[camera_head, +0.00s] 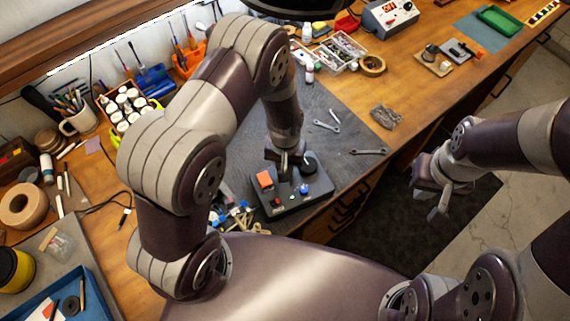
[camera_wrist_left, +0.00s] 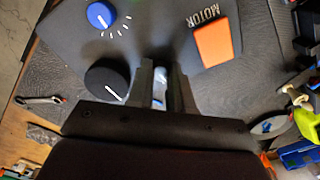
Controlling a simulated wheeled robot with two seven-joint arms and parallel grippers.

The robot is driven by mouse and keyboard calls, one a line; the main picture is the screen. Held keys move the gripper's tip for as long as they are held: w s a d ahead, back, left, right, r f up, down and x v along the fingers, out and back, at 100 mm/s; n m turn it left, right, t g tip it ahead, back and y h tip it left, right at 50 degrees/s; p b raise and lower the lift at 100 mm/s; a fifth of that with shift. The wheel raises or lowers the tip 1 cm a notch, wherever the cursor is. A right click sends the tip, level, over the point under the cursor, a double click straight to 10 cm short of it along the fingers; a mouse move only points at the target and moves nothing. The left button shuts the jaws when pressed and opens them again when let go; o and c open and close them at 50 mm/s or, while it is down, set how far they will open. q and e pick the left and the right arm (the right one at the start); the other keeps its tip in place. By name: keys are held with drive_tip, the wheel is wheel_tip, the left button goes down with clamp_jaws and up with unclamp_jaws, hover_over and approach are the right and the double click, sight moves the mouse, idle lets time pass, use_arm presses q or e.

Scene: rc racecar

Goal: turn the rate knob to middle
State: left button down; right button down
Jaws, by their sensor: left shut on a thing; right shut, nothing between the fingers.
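The dark control box (camera_head: 318,192) stands near the front edge of the table. It has an orange MOTOR switch (camera_wrist_left: 213,42), a blue knob (camera_wrist_left: 100,15) with white ticks around it, and a larger black knob (camera_wrist_left: 107,80) with a white pointer line. No rate label is readable. My left gripper (camera_wrist_left: 162,88) is over the box, shut on a slim silver lever (camera_wrist_left: 159,86) between the black knob and the switch. In the head view the blue knob (camera_head: 303,188) and black knob (camera_head: 309,163) are beside it. My right gripper (camera_head: 432,198) is shut and empty, off the table.
Wrenches (camera_head: 327,124) lie on the grey mat (camera_head: 345,100) behind the box. Several small colored parts (camera_head: 236,216) lie left of the box. A tape roll (camera_head: 372,66) and a power supply (camera_head: 391,17) are farther back. The right arm is over open floor.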

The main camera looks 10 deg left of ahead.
use_arm(q)
drive_tip(key=shift+m, duration=0.6)
drive_tip(key=c, duration=1)
unclamp_jaws()
drive_tip(key=shift+w+r, duration=0.1)
drive_tip(key=shift+r, duration=0.4)
wheel_tip(320, 180, up, 12)
drive_tip(key=b, duration=0.2)
drive_tip(key=shift+f+b, duration=0.15)
drive_tip(key=shift+b, duration=0.2)
